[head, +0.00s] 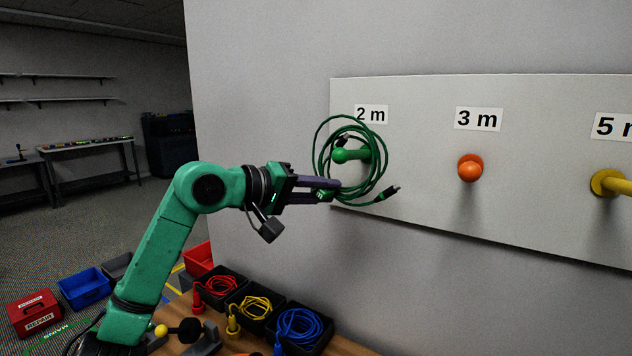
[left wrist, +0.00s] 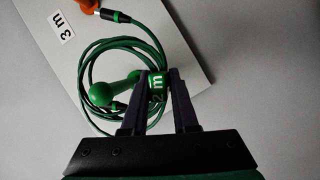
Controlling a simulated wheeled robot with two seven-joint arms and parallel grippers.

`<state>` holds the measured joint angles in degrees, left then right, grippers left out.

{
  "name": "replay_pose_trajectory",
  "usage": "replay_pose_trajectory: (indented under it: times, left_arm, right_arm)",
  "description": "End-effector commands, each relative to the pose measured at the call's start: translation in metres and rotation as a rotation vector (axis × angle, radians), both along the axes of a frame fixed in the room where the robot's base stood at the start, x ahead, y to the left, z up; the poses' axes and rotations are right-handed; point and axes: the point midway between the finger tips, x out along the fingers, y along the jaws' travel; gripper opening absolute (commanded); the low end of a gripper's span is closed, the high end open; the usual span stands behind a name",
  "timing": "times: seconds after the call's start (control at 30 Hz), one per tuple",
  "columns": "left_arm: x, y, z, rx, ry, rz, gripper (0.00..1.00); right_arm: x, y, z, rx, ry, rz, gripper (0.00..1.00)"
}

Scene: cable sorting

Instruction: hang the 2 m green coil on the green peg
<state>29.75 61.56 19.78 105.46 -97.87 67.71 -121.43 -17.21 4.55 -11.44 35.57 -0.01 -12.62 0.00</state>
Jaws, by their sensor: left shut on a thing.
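The green coil (head: 318,155) hangs at the board, with a tag marked 2 m that shows in the left wrist view (left wrist: 156,86). My left gripper (head: 326,190) is shut on the coil at this tag, at the coil's lower side. The green peg (head: 343,155) sticks out of the board below the 2 m label (head: 371,114). In both views the peg shows inside the coil's loops, and the loops appear to be around it. I cannot tell whether the coil rests on the peg. A loose plug end (head: 390,191) points right. My right gripper is not in view.
The grey board (head: 420,130) also carries an orange peg (head: 470,168) under 3 m and a yellow peg (head: 608,183). Below stand black bins with red (head: 220,285), yellow (head: 254,307) and blue (head: 298,325) coils. The board between the green and orange pegs is clear.

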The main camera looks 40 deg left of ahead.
Motion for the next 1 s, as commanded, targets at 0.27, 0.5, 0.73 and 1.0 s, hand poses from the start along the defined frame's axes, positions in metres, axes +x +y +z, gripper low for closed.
replay_pose_trajectory:
  times: [0.27,0.5,0.73,1.0]
  left_arm:
    - [0.024,0.002,0.001,-0.002,0.0,0.0,0.0]
    - [0.045,0.002,-0.001,-0.002,0.0,0.0,0.0]
    - [0.064,0.004,-0.004,-0.004,0.0,0.0,0.0]
    - [0.073,0.004,-0.028,0.001,-0.002,0.001,0.0]
  right_arm:
    - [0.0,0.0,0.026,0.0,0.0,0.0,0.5]
    - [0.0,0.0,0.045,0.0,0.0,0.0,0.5]
    - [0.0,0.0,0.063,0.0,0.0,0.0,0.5]
    - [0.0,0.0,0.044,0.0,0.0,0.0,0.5]
